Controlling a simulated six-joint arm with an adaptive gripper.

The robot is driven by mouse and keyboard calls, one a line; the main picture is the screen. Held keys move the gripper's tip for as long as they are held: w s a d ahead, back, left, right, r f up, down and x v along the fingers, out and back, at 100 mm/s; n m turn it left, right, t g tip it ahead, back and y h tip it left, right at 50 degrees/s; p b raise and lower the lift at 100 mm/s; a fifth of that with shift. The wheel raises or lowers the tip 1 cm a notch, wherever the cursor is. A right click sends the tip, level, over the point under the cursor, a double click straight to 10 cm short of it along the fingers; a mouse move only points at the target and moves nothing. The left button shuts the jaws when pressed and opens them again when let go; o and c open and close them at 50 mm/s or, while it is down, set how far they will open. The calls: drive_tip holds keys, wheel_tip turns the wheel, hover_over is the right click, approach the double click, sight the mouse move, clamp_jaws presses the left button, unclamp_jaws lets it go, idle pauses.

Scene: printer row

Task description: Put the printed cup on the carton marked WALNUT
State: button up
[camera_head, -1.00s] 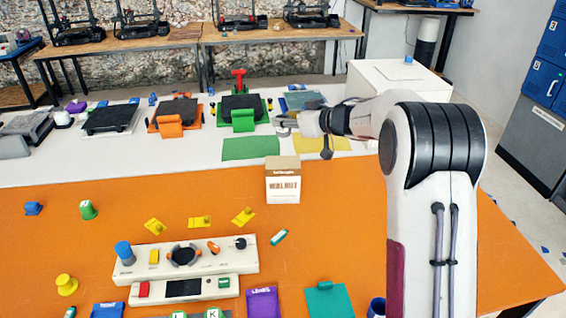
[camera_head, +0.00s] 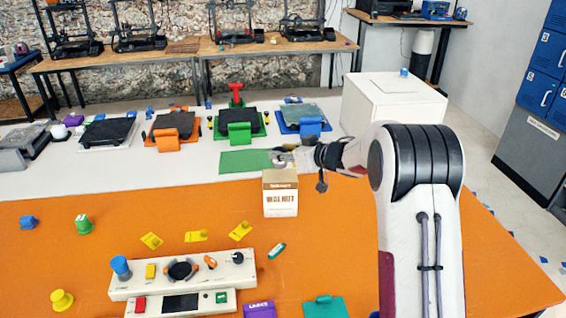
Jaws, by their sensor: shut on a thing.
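The carton marked WALNUT (camera_head: 281,203) stands upright on the orange part of the table, near the white part, its label facing me. My gripper (camera_head: 282,157) is just above and behind the carton's top in the picture, reaching in from the right. It is shut on a small greyish thing, which seems to be the printed cup (camera_head: 277,157). The cup is tiny and hard to tell apart from the fingers. I cannot tell whether it touches the carton's top.
A green mat (camera_head: 244,162) lies behind and left of the carton. Several printers, one with an orange base (camera_head: 174,133), line the white surface behind. A white control panel (camera_head: 183,275) and yellow pieces lie in front. A white box (camera_head: 393,103) stands at back right.

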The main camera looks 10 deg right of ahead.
sight(285, 163)
drive_tip(key=shift+f, duration=1.85)
drive_tip(key=shift+f, duration=0.15)
drive_tip(key=o, duration=0.8)
drive_tip(key=shift+r, duration=0.2)
drive_tip(key=shift+s+d+r, duration=0.1)
drive_tip(key=shift+s+d, duration=0.05)
drive_tip(key=shift+s, duration=0.05)
drive_tip(key=v, duration=1.1)
drive_tip(key=shift+s, duration=0.2)
drive_tip(key=shift+d+r, duration=0.1)
drive_tip(key=shift+r, duration=0.05)
